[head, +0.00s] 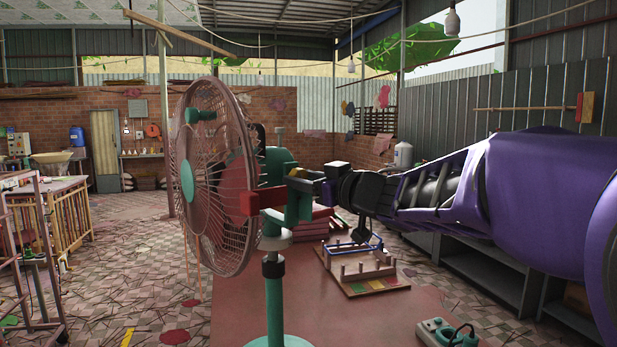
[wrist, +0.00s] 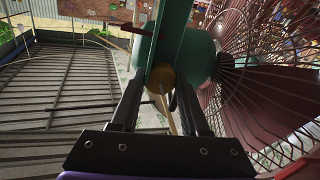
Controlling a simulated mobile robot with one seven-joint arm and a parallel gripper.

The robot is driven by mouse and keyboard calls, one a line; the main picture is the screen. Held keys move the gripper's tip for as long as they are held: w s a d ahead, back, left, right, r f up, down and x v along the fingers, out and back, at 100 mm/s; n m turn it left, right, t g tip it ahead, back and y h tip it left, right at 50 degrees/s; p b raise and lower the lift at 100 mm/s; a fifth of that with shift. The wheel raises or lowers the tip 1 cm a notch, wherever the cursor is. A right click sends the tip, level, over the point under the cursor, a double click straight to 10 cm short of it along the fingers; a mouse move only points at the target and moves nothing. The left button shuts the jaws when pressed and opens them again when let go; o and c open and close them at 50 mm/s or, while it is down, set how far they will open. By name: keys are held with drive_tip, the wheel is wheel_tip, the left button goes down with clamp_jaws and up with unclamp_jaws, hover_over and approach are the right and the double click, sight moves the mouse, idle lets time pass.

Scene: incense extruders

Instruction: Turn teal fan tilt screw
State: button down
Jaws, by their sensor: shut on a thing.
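The teal fan stands on the table, with a teal post (head: 274,300), a teal motor housing (head: 280,165) and a round pink wire cage (head: 212,175) facing left. The cage also shows at the right of the wrist view (wrist: 262,75). My gripper (head: 303,186) reaches in from the right at the neck behind the cage. In the wrist view, its two dark fingers (wrist: 161,86) close on a round brass-coloured screw head (wrist: 160,76) below the teal body.
A reddish table (head: 330,318) carries the fan. Behind it lie a small peg rack (head: 362,272) on a board and a stack of red slabs (head: 313,228). A power strip (head: 446,332) lies at the front right. Grey shelving (head: 485,270) lines the right wall.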

drive_tip(key=shift+n+b, duration=1.85)
drive_tip(key=shift+n, duration=5.15)
drive_tip(key=shift+c, duration=2)
unclamp_jaws()
drive_tip(key=shift+s, duration=0.1)
